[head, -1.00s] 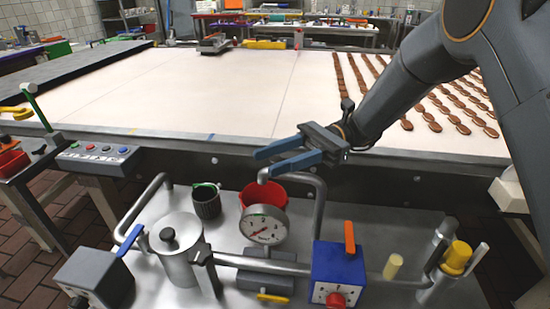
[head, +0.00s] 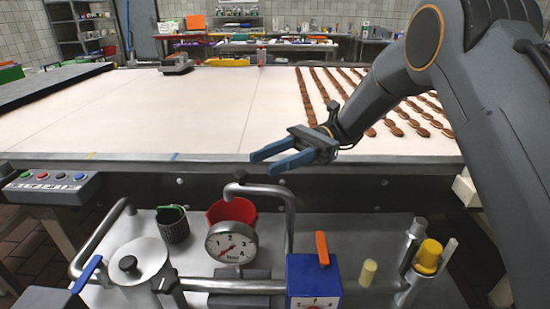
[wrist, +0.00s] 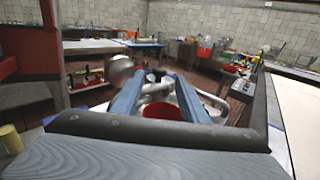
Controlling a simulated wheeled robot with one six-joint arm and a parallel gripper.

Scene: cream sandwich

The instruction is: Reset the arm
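My gripper (head: 272,160) has two blue fingers and points left in the head view. It hangs above the front edge of the conveyor table (head: 200,110), over the metal machine below. The fingers are apart with nothing between them. In the wrist view the two blue fingers (wrist: 160,100) also stand apart, with the red cup (wrist: 160,111) and pipes seen beyond and between them. My arm reaches in from the right side of the head view.
Below stands a machine with a pressure gauge (head: 231,243), a red cup (head: 232,211), a dark cup (head: 173,225), a blue box (head: 313,275) with an orange lever and a yellow-capped post (head: 428,256). Brown cookies (head: 400,122) lie in rows on the right of the table. The belt's middle is clear.

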